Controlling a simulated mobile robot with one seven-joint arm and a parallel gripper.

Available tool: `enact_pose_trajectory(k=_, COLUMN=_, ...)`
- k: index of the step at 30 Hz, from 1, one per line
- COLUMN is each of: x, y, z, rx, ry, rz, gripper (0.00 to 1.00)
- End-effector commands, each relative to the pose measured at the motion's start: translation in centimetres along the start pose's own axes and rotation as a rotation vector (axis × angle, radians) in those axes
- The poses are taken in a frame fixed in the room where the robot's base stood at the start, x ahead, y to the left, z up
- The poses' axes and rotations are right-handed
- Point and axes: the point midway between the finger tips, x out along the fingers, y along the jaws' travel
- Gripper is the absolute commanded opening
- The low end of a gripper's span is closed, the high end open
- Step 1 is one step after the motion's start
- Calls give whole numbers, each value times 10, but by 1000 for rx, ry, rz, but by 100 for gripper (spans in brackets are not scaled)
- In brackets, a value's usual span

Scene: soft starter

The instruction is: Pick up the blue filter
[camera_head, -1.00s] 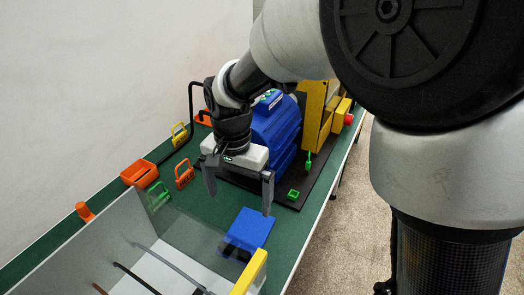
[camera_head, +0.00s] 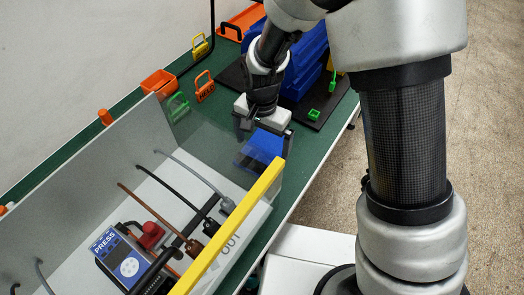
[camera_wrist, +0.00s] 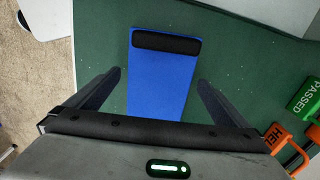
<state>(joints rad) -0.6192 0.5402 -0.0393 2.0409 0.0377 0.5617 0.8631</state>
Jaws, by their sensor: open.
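The blue filter (camera_head: 264,146) is a flat blue block lying on the green table, partly seen through a clear panel in the head view. In the wrist view the blue filter (camera_wrist: 163,85) has a black strip along its far end. My gripper (camera_head: 264,140) is open and low over the filter. In the wrist view the two fingers of my gripper (camera_wrist: 160,80) stand one on each side of the filter, with green table showing between each finger and the block. I cannot tell whether the fingertips reach table level.
A clear-walled box with a yellow edge (camera_head: 236,225) stands close in front of the filter, holding cables and a device. Behind my gripper is a large blue motor (camera_head: 308,62). Orange and green tags (camera_head: 204,87) stand to the left. An orange bin (camera_head: 158,82) is further left.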

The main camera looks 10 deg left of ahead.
Motion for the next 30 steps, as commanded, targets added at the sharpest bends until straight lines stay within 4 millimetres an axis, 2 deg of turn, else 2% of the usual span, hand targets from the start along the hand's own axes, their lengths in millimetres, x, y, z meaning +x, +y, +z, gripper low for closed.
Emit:
enact_pose_trajectory(k=3, x=12, y=0, z=1, rx=-1, ry=-1, rz=1, gripper=100)
enact_pose_trajectory(k=11, x=13, y=0, z=0, rx=-1, ry=0, rz=-1, gripper=100)
enact_pose_trajectory(k=18, x=13, y=0, z=1, rx=-1, ry=0, rz=-1, gripper=61)
enact_pose_trajectory(k=26, x=10, y=-1, z=0, rx=-1, ry=1, rz=-2, gripper=61)
enact_pose_trajectory(k=30, x=-9, y=-1, z=0, rx=-1, ry=3, rz=-4, gripper=61)
